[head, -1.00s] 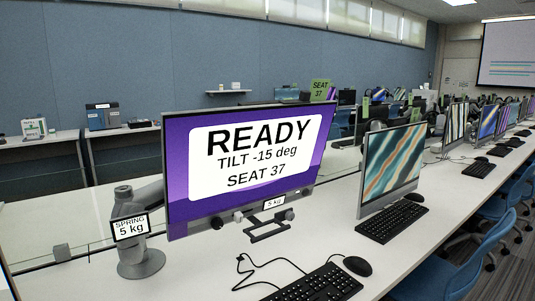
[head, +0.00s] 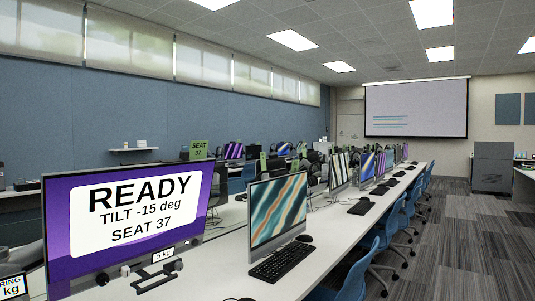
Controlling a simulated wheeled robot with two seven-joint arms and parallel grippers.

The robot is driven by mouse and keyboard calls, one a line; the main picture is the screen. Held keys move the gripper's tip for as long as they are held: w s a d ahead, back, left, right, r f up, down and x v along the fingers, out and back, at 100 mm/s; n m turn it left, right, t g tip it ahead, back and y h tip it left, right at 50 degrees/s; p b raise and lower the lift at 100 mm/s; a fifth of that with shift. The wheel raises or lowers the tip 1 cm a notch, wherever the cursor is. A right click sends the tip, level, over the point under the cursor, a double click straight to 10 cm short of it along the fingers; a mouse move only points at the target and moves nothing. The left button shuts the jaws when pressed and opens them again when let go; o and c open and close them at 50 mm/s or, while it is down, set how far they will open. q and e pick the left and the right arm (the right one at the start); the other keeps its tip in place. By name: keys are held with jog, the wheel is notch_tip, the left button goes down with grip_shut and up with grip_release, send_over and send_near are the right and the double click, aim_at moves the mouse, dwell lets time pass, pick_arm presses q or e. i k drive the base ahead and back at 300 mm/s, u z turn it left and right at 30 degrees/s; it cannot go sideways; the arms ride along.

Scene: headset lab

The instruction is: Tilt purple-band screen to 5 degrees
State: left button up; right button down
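The purple-band screen (head: 190,228) stands at the left front of the long white desk in the head view. Its white panel reads "READY, TILT -15 deg, SEAT 37". A "5 kg" label (head: 163,254) and a dark handle bar (head: 158,277) with round knobs sit along its lower edge. A "SPRING 5 kg" sign (head: 13,287) is cut off at the lower left corner. The screen's stand base is out of the picture. Neither of my grippers shows in the head view.
A second monitor with a striped picture (head: 277,210) and a keyboard (head: 277,262) stand just to the right on the desk (head: 228,272). Blue chairs (head: 350,275) line the desk's right side. Carpeted floor (head: 450,250) lies open at the right. A green "SEAT 37" sign (head: 198,149) stands behind.

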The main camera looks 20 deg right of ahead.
aim_at(138, 216)
jog(key=z, duration=1)
jog(key=i, duration=0.85)
jog(key=u, duration=1.15)
